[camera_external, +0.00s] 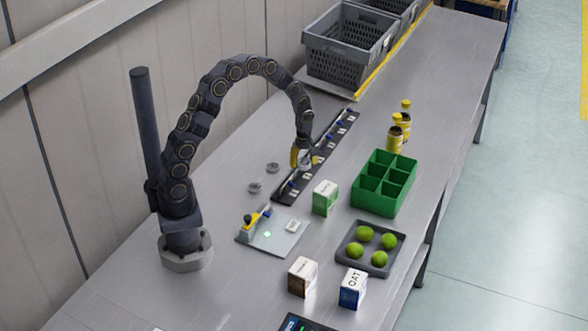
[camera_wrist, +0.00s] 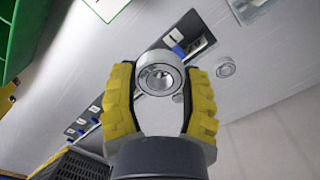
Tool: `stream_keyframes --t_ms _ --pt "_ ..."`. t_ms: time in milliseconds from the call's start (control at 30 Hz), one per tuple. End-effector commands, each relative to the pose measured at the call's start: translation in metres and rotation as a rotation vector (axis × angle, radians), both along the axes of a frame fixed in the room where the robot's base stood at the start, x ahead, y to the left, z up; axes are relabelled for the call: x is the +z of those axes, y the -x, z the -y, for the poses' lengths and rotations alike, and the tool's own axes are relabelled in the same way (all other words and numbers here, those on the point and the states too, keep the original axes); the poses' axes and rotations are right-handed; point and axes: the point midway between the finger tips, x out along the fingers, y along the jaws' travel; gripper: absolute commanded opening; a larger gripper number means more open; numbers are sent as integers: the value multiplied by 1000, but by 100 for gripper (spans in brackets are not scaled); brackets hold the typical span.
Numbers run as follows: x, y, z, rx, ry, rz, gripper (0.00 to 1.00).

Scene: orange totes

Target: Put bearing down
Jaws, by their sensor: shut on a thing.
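A round metal bearing (camera_wrist: 160,78) sits between the two yellow fingers of my gripper (camera_wrist: 160,90) in the wrist view. The fingers are shut on it, one on each side, with its open centre facing the camera. In the external view my gripper (camera_external: 304,158) is over the dark labelled strip (camera_external: 338,132); the held bearing is too small to make out clearly there. Two grey bearings (camera_external: 254,187) (camera_external: 272,168) lie on the table left of the strip. One loose bearing also shows in the wrist view (camera_wrist: 224,69).
A green-and-white box (camera_external: 325,198) stands close to my gripper. A green divided bin (camera_external: 384,183), yellow bottles (camera_external: 396,137), and a tray of limes (camera_external: 370,248) are to the right. A pale plate with a yellow fixture (camera_external: 272,236) lies in front. Grey crates (camera_external: 349,47) stand behind.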

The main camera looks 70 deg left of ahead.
Motion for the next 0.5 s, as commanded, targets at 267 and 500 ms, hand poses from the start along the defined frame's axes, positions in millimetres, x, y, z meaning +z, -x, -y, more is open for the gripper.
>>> stream_keyframes --t_ms 267,500 --pt "1 14 -46 13 1 1 16" --pt "1 51 -129 15 2 3 16"
